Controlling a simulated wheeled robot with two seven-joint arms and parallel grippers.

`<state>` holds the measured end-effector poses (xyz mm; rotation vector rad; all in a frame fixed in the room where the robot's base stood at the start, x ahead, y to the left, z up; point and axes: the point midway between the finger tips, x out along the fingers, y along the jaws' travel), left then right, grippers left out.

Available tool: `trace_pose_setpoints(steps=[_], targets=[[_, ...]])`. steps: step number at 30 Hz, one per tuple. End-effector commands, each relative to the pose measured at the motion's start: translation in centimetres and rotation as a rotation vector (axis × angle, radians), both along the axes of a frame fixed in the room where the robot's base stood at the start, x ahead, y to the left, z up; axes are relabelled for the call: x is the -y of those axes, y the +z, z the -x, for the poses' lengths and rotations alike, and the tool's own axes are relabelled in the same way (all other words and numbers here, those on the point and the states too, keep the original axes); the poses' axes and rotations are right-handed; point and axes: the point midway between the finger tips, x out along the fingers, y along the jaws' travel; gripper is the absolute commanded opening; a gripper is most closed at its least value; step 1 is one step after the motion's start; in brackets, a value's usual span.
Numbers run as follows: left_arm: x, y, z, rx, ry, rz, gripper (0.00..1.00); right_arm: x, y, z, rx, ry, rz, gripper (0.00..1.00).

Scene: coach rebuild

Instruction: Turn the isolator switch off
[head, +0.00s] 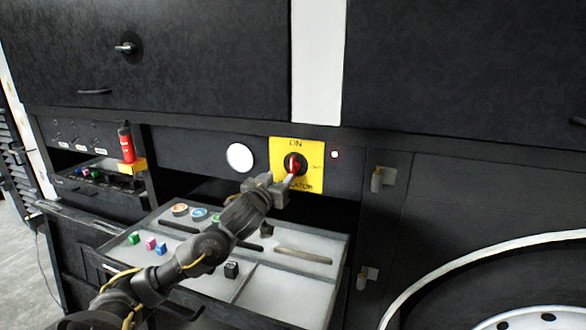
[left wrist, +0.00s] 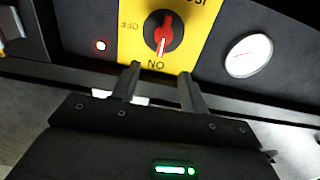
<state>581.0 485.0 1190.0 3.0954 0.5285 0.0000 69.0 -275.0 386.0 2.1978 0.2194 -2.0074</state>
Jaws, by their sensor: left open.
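The isolator switch is a red handle (head: 295,164) on a black round base, mounted on a yellow plate (head: 314,150) marked ON at the top. In the left wrist view the plate appears upside down; the red handle (left wrist: 164,37) stands roughly upright, in line with the ON mark, and the OFF mark lies to its left. My left gripper (head: 290,179) is open just below and in front of the handle, partly covering the plate's lower lettering. In the left wrist view its two fingers (left wrist: 158,75) are apart with nothing between them, short of the handle. My right gripper is not in view.
A small lamp (left wrist: 101,45) glows red beside the plate. A round white gauge (head: 240,157) is on its other side. Below is an open drawer (head: 287,268) with small coloured blocks and rings. A red extinguisher (head: 126,142) stands at left. A hinged door is at right.

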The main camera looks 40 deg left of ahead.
Motion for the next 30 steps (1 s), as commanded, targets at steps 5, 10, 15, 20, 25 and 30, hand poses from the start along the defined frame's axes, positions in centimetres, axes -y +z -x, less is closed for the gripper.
trace_pose_setpoints(steps=[5, 10, 15, 20, 25, 30], targets=[[-1.0, 0.3, -2.2, 0.0, 0.004, 0.0, 0.44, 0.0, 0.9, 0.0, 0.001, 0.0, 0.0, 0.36], [-2.0, 0.4, -5.5, -0.001, 0.003, 0.0, 0.44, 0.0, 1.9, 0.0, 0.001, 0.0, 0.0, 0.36], [-2.8, 0.3, -8.1, 0.0, 0.001, -0.001, 0.44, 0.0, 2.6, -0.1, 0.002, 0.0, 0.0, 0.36], [-3.2, 0.2, -9.5, 0.001, -0.001, -0.001, 0.44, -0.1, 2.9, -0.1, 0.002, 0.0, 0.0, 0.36], [-3.3, 0.0, -9.9, -0.001, -0.002, -0.001, 0.44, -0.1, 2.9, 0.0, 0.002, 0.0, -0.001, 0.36], [-3.3, 0.0, -9.9, 0.0, -0.002, -0.001, 0.44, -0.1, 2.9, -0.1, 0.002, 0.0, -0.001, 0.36]])
